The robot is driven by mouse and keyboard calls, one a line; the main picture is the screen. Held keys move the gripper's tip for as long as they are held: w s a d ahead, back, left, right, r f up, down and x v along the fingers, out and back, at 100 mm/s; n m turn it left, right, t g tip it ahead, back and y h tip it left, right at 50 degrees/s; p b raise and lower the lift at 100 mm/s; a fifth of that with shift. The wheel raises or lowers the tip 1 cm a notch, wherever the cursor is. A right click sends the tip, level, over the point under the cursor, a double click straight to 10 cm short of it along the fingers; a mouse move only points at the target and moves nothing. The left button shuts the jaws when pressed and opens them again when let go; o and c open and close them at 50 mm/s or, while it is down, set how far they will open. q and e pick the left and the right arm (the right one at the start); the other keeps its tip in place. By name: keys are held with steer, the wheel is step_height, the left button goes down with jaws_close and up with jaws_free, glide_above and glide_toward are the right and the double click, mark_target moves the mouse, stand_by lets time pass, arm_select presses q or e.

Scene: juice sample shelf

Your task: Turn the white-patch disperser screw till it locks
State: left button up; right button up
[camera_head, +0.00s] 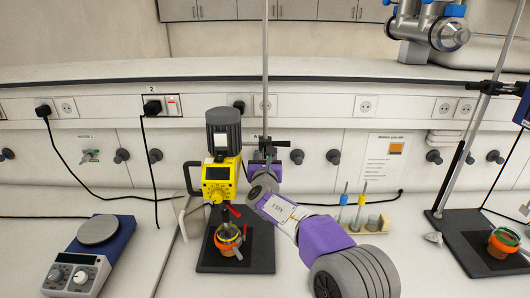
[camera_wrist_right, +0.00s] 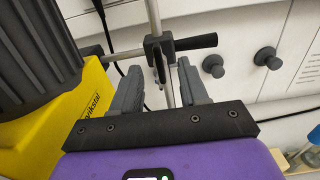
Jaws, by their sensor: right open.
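The disperser (camera_head: 217,178) is a yellow unit with a dark grey motor on top and a small white patch on the motor. It is clamped to an upright metal rod behind it. The clamp's black screw handle (camera_head: 281,143) points right from the rod; it also shows in the right wrist view (camera_wrist_right: 196,41). My right gripper (camera_head: 263,153) is at the rod, just below the screw handle. In the right wrist view its two grey fingers (camera_wrist_right: 160,76) are apart and empty, with the rod and clamp beyond them. My left gripper is out of view.
A container (camera_head: 228,236) stands under the disperser on a black base plate (camera_head: 258,258). A hotplate (camera_head: 88,258) is at the left, a tube rack (camera_head: 366,224) right of my arm. A second stand (camera_head: 475,245) is at the far right. Wall knobs and cables line the back.

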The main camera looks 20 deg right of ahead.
mark_target(265, 150)
steer(key=shift+x, duration=1.65)
steer(key=shift+c, duration=0.2)
jaws_close()
